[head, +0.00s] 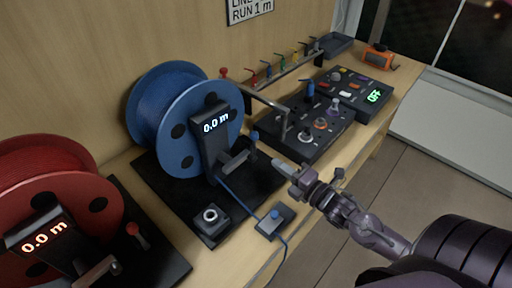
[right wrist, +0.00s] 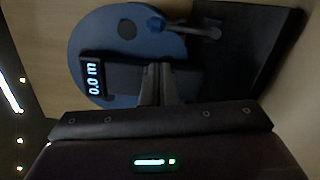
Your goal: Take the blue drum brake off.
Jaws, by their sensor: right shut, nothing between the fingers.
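The blue drum (head: 185,120) stands on a black base, and its display reads 0.0 m. Its brake lever, with a blue knob (head: 254,136), rises beside the drum's post on the right. In the right wrist view the blue drum (right wrist: 127,75) fills the top, and the lever's blue knob (right wrist: 156,23) shows against it. My right gripper (head: 279,165) is shut and empty, a little right of the lever and apart from it. Its closed fingers (right wrist: 157,70) also show in the right wrist view. My left gripper is not in view.
A red drum (head: 60,190) with its own red-knobbed lever (head: 133,230) stands at the left. Black control panels (head: 322,150) and a metal rail (head: 285,68) are farther along the bench. A small box with a blue button (head: 275,218) sits at the front edge.

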